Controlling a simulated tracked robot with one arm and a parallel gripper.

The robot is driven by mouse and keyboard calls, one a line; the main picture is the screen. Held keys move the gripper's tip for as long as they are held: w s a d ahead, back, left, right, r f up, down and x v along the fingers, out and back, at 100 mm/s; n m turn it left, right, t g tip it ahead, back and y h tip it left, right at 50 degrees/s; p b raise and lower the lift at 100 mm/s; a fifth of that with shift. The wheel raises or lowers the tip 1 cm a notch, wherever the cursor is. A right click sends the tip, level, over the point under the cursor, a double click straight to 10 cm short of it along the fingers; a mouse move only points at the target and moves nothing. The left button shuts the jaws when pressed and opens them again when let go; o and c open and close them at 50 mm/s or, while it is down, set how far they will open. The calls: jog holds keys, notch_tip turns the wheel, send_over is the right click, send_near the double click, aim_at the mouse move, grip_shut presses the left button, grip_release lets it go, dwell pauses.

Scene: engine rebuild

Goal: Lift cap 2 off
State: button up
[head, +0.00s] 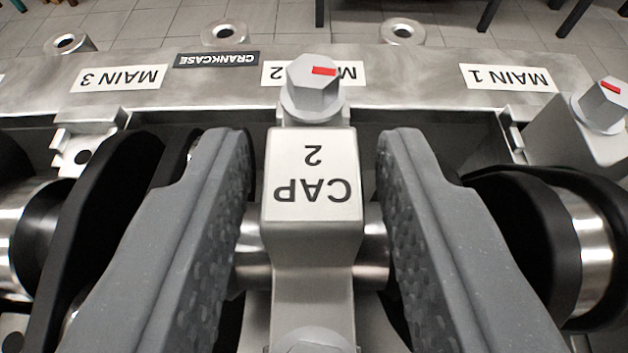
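Cap 2 (313,234) is a grey metal block with a white label reading "CAP 2", upside down in the picture. It sits over the bright shaft in the middle of the view. A hex bolt (313,88) with a red mark stands at its far end. Part of another bolt head (313,342) shows at its near end. My gripper (314,150) is open, with one dark grey finger on each side of cap 2. A gap shows between each finger and the cap, so neither touches it. The far bolt partly covers the MAIN 2 label.
The crankcase rail (410,85) runs across the back with MAIN 3 (118,78) and MAIN 1 (510,78) labels. Another bolted cap (575,140) stands at right. Dark crank webs (110,220) flank the fingers. The MAIN 3 seat (85,140) at left is uncapped.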

aim_at(309, 266)
grip_shut()
jog(key=shift+r, duration=0.5)
notch_tip(309, 266, up, 3)
jog(key=shift+s+f, duration=0.1)
jog(key=shift+s, duration=0.05)
jog(key=s+a+b, duration=0.1)
jog(key=s+b, duration=0.3)
jog(key=s, duration=0.3)
jog(key=s+a+r+b, duration=0.1)
jog(key=s+a+b, duration=0.1)
jog(key=s+b, duration=0.3)
jog(key=s, duration=0.3)
jog(key=shift+a, duration=0.3)
jog(key=shift+s, duration=0.2)
